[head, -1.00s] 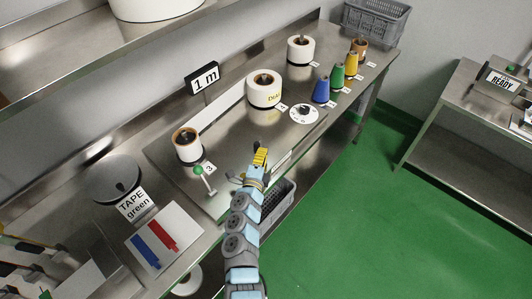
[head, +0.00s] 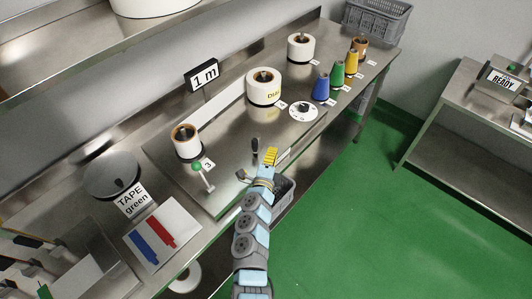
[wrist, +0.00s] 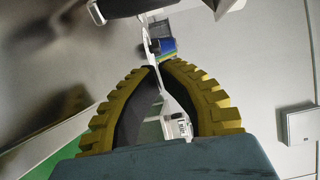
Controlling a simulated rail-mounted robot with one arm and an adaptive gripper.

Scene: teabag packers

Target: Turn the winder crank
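A dark upright handle (head: 254,147) stands near the front edge of the steel winder plate, and I take it for the crank handle. My gripper (head: 270,156), with yellow ridged fingers, is just to its right, apart from it in the head view. In the wrist view the two fingertips (wrist: 159,64) come together with nothing visibly held between them. A dark cylinder (wrist: 122,7) at that view's top edge is cut off, so I cannot tell whether it is the same handle.
White spools (head: 264,87) and coloured cones (head: 321,88) stand on the plate beyond my gripper. A numbered white dial (head: 304,111) lies nearer. Open green floor (head: 350,220) lies to the right.

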